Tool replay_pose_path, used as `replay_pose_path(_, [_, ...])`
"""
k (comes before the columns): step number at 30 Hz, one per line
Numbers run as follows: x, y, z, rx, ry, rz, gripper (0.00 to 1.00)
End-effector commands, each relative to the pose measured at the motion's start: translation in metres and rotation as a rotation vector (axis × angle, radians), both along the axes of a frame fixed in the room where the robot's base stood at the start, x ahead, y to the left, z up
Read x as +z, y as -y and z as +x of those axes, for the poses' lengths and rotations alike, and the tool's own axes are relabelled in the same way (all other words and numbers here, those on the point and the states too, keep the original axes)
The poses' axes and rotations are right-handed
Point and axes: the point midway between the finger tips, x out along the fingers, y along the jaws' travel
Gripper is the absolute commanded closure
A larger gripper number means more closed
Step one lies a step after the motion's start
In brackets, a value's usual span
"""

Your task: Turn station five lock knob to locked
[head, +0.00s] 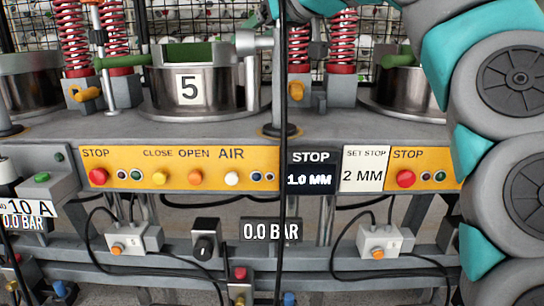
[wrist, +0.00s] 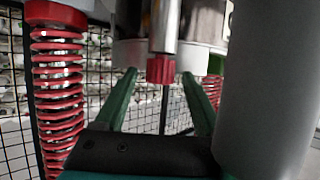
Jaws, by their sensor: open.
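Station five is the metal pot with a white "5" label (head: 189,88) in the head view. An orange-yellow handle (head: 87,94) sits at its left and an orange knob (head: 296,90) at its right. A black knob with a white mark (head: 205,247) is on a small box below the panel. I cannot tell which of these is the lock knob. In the wrist view, my gripper (wrist: 162,98) is open, with its two green fingers apart. A ribbed red knob (wrist: 161,69) under a metal rod shows between them; contact is not clear. The head view does not show the fingertips.
A yellow button panel (head: 195,167) runs below the pot, beside a black stop display (head: 311,172). A red spring (wrist: 57,90) stands left of the gripper, and a large grey cylinder (wrist: 267,90) fills the right. A wire mesh is behind. Cables hang below the panel.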

Motion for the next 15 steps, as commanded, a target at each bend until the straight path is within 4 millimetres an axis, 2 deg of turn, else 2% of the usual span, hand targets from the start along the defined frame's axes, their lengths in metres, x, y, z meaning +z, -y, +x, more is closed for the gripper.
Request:
replay_pose_path(1, [0.0062,-0.0001,-0.0007,0.030,-0.001,0.007,0.29])
replay_pose_path(14, [0.0044,0.0023,0.0020,0.207,-0.001,0.004,0.29])
replay_pose_path(15, [0.0030,0.0077,0.0000,0.205,0.001,0.003,0.29])
